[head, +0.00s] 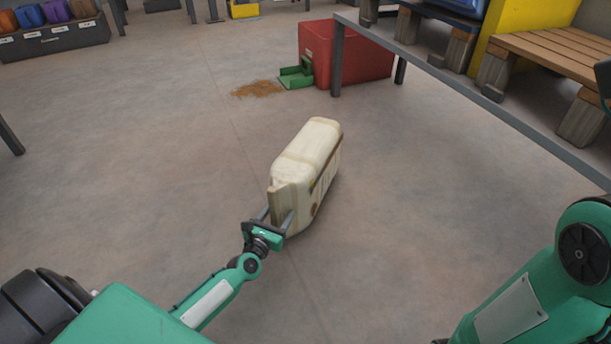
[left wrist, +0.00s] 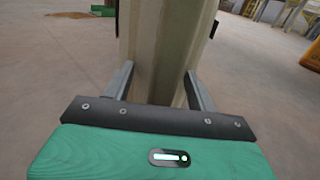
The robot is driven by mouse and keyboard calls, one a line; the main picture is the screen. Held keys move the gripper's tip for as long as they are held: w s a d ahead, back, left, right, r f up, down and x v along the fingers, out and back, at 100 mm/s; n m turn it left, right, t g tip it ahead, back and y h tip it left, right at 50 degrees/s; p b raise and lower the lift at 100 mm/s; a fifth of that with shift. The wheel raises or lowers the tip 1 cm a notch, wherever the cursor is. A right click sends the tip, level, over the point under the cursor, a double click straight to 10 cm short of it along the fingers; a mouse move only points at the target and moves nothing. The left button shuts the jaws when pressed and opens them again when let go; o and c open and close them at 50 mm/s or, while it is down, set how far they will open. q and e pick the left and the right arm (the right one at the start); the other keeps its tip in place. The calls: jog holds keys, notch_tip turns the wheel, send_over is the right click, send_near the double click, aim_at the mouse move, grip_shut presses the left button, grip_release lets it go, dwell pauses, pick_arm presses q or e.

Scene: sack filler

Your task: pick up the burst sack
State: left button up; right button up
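The sack (head: 305,165) is a cream, block-like bag with brown stains and a dark strip along its right side. It stands on its narrow side in the middle of the head view; I cannot tell whether it touches the floor. My left gripper (head: 277,217) has one finger on each side of the sack's near end and looks closed on it. In the left wrist view the sack (left wrist: 165,45) fills the gap between the fingers of the left gripper (left wrist: 160,82). My right arm shows at the lower right, but its gripper is out of view.
A red bin (head: 355,58) with a green scoop-like part (head: 296,76) stands at the back, beside a spill of brown grains (head: 257,89). A metal-framed rack with a wooden pallet (head: 560,50) is at the upper right. The floor around the sack is clear.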

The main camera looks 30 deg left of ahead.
pick_arm(q)
grip_shut()
dwell(1.0)
jog(key=shift+r, duration=0.25)
